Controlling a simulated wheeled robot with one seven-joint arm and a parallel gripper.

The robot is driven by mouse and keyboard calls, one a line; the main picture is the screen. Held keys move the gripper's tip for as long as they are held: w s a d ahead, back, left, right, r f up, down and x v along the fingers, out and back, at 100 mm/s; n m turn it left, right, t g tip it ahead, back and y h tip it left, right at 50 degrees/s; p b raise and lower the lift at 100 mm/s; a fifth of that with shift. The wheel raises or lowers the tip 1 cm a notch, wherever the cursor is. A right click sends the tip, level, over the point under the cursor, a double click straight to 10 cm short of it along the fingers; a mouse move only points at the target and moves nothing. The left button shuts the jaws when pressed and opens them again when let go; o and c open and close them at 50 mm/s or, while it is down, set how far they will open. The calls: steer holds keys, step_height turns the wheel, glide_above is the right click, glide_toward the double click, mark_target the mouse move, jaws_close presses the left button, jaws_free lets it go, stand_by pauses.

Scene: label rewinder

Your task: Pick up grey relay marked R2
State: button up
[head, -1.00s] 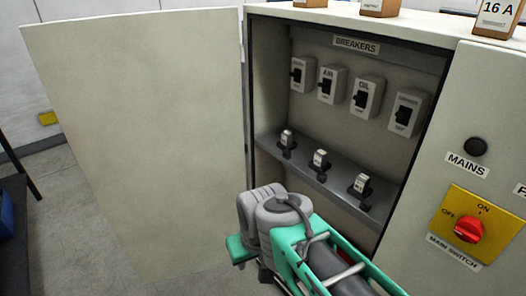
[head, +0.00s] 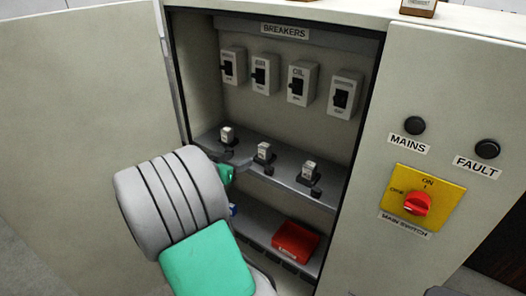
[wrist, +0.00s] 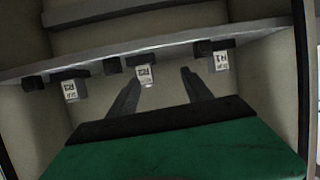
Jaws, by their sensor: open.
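The relay marked R2 (wrist: 147,75) is a small pale block with a label, the middle one of three on the cabinet's shelf. The wrist view looks inverted, with its label upside down. The middle relay also shows in the head view (head: 263,152). My gripper (wrist: 160,88) is open; its two dark fingers point at the shelf, and R2 appears between their tips with nothing visibly gripped. Whether the fingers reach around it is unclear. In the head view my arm hides most of the gripper.
Similar relays R1 (wrist: 221,61) and R3 (wrist: 70,90) flank R2. Breakers (head: 302,84) line the back wall above. A red box (head: 296,240) lies on the lower shelf. The open door (head: 85,120) stands left; the main switch panel (head: 424,200) is right.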

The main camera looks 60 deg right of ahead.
mark_target(262, 148)
steer(key=shift+m+g+h, duration=0.7)
steer(key=shift+h, duration=0.2)
steer(key=s+d, duration=0.1)
steer(key=s+d+r, duration=0.1)
steer(key=d, duration=0.1)
steer(key=s+d, duration=0.1)
steer(key=shift+s+d+r, duration=0.2)
steer(key=shift+s+r, duration=0.1)
steer(key=shift+r, duration=0.05)
steer(key=x, duration=0.2)
steer(key=p+x, duration=0.1)
steer(key=x, duration=0.1)
steer(key=p+x, duration=0.1)
steer(key=x, duration=0.2)
steer(key=shift+a+f, duration=0.1)
steer(key=shift+f, duration=0.2)
jaws_close()
